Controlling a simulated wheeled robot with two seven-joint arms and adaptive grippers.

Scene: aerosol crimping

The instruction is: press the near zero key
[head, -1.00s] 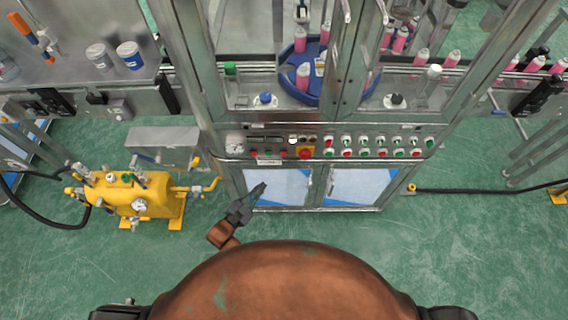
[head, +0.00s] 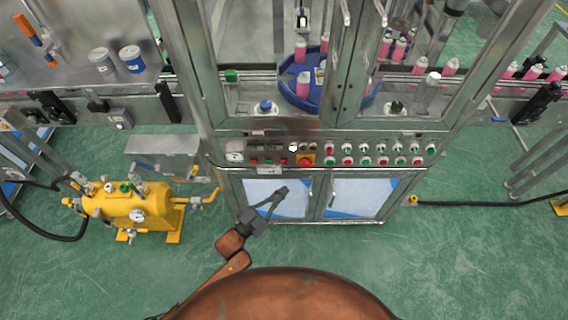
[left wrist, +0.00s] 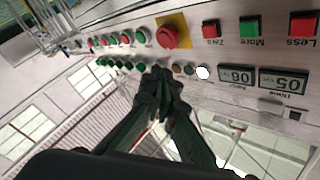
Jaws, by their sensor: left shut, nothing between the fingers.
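The zero key (head: 283,162) is a small red button on the front control panel, just left of the big red mushroom button on its yellow plate. In the left wrist view the red key labelled Zero (left wrist: 211,30) shows clearly, beside a green More key and a red Less key. My left gripper (head: 282,190) is shut and empty. In the head view its tips appear below the key, in front of the lower cabinet window. In the left wrist view the closed fingers (left wrist: 160,78) appear apart from the Zero key. My right gripper is in neither view.
The red mushroom button (head: 305,161) sits close right of the key, and several red and green buttons continue further right. Two small displays (left wrist: 262,79) and a white knob (left wrist: 203,73) share the panel. A yellow pump unit (head: 128,207) stands on the floor at left.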

